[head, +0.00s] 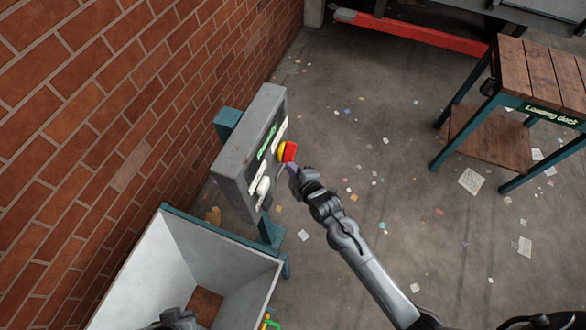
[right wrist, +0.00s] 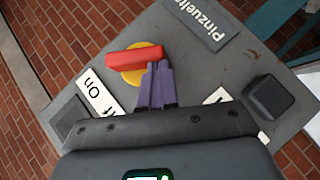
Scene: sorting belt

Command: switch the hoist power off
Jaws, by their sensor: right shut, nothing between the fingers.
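A grey switch box (head: 240,160) stands by the brick wall. It carries a red handle (head: 290,151) on a yellow disc (head: 281,151). In the right wrist view the red handle (right wrist: 134,54) lies across the yellow disc (right wrist: 142,76), above a white label (right wrist: 100,94) on which "On" can be read. My right gripper (head: 292,170) is shut and empty. Its purple fingertips (right wrist: 157,68) are at the red handle's near edge; I cannot tell if they touch. A grey part at the bottom edge seems to be my left gripper (head: 175,320); its fingers are hidden.
A pale open bin (head: 220,240) stands in front of the box. A wooden workbench (head: 540,72) is at the right, and a red beam (head: 425,34) lies at the back. Paper scraps litter the open floor. A dark square knob (right wrist: 269,97) sticks out of the panel.

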